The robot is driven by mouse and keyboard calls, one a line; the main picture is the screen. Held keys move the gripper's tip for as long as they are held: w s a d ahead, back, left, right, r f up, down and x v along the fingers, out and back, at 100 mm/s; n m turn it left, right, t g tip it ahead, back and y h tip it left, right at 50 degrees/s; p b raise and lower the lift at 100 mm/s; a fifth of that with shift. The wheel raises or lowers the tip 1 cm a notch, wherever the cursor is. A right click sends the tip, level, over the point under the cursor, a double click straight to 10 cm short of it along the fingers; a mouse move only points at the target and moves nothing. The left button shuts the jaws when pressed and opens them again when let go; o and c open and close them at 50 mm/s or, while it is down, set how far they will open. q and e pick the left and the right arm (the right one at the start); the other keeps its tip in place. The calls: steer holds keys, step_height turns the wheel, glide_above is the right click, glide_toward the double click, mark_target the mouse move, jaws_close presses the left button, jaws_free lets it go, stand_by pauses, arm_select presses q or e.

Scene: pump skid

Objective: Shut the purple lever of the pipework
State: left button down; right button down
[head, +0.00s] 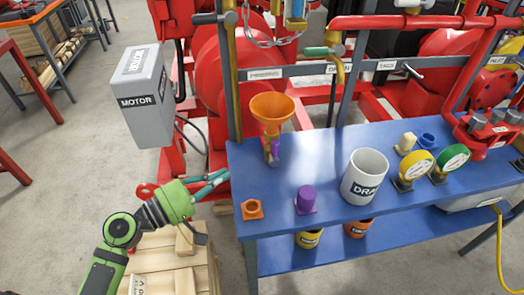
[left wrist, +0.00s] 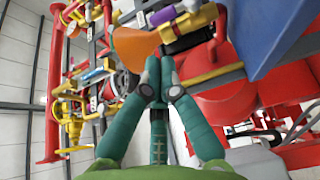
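A purple part (head: 275,149), which looks like the purple lever, shows small just below the orange funnel (head: 271,107) at the blue bench's left end. The left wrist view has a purple part (left wrist: 185,29) too, beyond my fingertips, beside the orange funnel (left wrist: 133,47). I cannot tell the lever's exact angle. My left gripper (head: 226,174) is left of the bench edge, apart from the purple part and lower in the picture. Its teal fingers are together in the left wrist view (left wrist: 160,62), with nothing seen between them. My right gripper is not in view.
The blue bench (head: 330,150) carries a purple cylinder (head: 306,199), an orange fitting (head: 252,209), a white mug (head: 364,176) and gauges (head: 414,168). A grey MOTOR box (head: 146,98) stands above my left gripper in the picture. Wooden crating (head: 165,262) is below it. Red pipework lies behind.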

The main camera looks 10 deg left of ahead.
mark_target(272, 148)
arm_select(q)
steer(key=p+x, duration=0.4)
steer(key=x, duration=0.7)
steer(key=shift+r, duration=0.15)
steer(key=shift+w+d, duration=0.35)
steer(key=shift+w, duration=0.05)
